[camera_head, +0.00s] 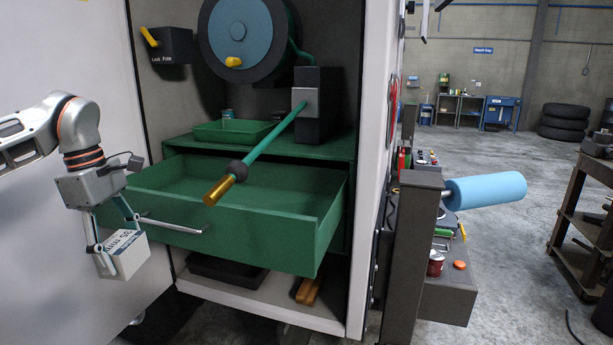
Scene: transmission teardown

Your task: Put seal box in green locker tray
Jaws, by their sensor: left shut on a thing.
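The seal box (125,260) is a small pale carton with dark lettering, tilted, at the lower left of the head view. My left gripper (115,250) is shut on it and holds it in the air, in front of the left end of the open drawer. The green tray (232,132) sits on the green shelf inside the locker, above and behind the drawer. It is shallow and its floor is mostly hidden. My right gripper is not in view.
The open green drawer (235,240) juts out and looks empty, with a metal handle (170,225) on its front. A small can (228,114) stands behind the tray. A locker door (60,250) is at left.

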